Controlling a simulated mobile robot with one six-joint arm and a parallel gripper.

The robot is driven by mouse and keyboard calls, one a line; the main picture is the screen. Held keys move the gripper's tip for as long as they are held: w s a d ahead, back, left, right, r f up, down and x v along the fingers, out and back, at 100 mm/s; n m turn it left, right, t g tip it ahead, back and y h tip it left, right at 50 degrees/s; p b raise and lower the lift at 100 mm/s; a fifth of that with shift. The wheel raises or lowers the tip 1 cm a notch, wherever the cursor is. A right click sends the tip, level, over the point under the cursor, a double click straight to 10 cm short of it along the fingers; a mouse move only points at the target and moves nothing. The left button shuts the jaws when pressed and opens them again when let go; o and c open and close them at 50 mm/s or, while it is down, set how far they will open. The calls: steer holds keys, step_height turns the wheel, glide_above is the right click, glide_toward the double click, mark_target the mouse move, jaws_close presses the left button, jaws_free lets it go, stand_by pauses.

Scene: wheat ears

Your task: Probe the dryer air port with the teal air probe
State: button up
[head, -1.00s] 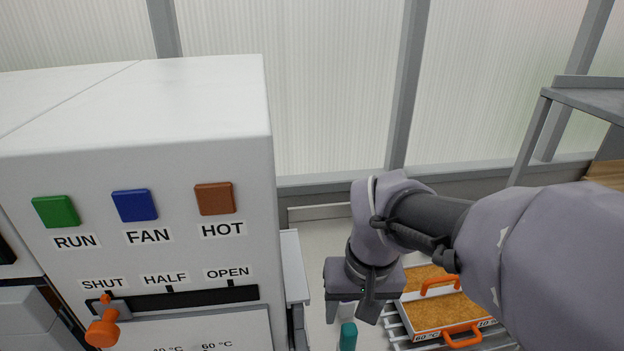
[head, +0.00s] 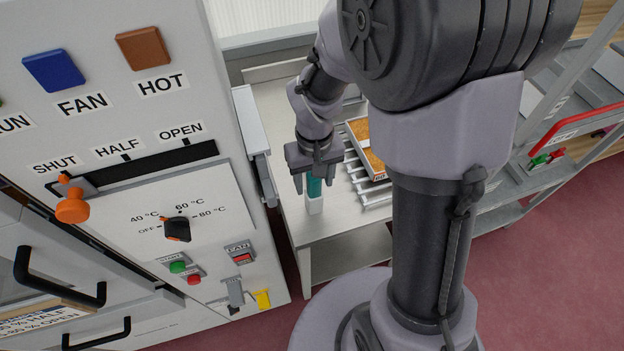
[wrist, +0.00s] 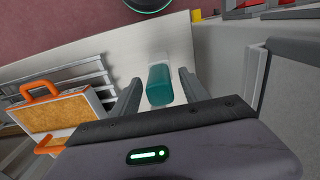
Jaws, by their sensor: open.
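The teal air probe (head: 314,187) stands upright in a small white holder (head: 315,206) on the bench beside the dryer. My gripper (head: 313,175) is above the holder, pointing down over the probe. In the wrist view the teal probe (wrist: 160,86) sits between the open fingers of my gripper (wrist: 159,78), with a small gap visible on each side. The white dryer (head: 150,190) fills the left of the head view. I cannot clearly identify its air port; a grey fitting (head: 235,290) beside a yellow tag is low on its panel.
An orange-handled grain tray (wrist: 60,110) lies on a slatted rack (head: 358,180) close to the probe. The bench (head: 340,232) is bare in front of the holder. The orange vent lever (head: 72,208) is at SHUT. A grey shelf unit (head: 510,190) stands right.

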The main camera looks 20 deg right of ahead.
steer(key=shift+f, duration=0.7)
steer(key=shift+c, duration=0.4)
jaws_close()
steer(key=c, duration=0.5)
jaws_free()
jaws_close()
steer(key=shift+r, duration=0.2)
steer(key=shift+r+p, duration=0.4)
steer(key=shift+r, duration=0.05)
